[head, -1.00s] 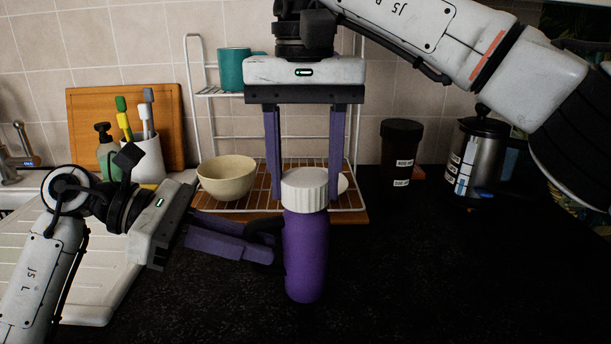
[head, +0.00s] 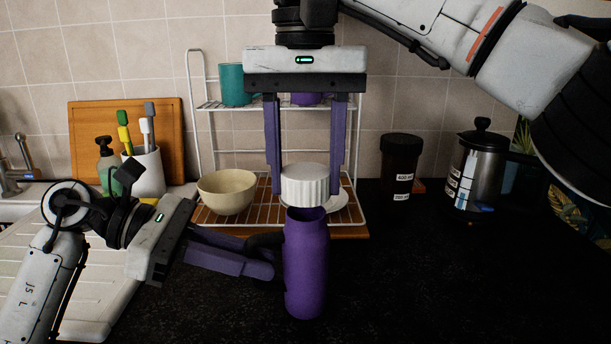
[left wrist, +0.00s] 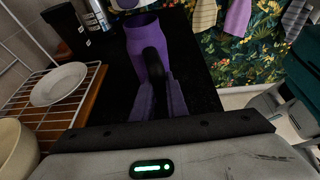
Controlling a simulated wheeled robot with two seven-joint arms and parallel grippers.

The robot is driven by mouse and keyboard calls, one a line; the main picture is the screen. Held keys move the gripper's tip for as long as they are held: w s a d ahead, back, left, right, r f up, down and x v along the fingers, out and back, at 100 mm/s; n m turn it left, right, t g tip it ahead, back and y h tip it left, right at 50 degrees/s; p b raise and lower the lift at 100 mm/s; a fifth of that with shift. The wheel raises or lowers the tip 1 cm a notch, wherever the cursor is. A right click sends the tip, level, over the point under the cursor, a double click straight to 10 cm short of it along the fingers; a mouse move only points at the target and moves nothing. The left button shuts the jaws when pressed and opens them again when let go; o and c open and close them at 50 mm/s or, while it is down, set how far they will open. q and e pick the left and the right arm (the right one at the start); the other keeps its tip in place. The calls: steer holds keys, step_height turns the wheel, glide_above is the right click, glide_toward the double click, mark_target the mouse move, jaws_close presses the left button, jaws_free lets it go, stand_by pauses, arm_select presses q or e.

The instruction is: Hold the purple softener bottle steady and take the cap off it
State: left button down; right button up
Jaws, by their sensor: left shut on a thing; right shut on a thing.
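The purple softener bottle (head: 306,265) stands upright on the dark worktop in the head view, and its open mouth shows in the left wrist view (left wrist: 141,22). My left gripper (head: 270,256) is shut on the bottle's dark handle at its left side; the handle (left wrist: 155,62) shows between the fingers in the left wrist view. The white ribbed cap (head: 305,185) is off the bottle, just above its mouth. My right gripper (head: 306,188) points down from above and is shut on the cap, one finger on each side.
Behind stands a white wire rack (head: 201,140) with a teal mug (head: 235,85) and a cream bowl (head: 227,192). A dark lidded jar (head: 400,165) and a steel press pot (head: 479,170) stand to the right. The worktop right of the bottle is clear.

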mark_target(306, 171)
steer(key=shift+r, duration=1.5)
arm_select(q)
steer(key=c, duration=1.7)
jaws_free()
steer(key=shift+o, duration=0.2)
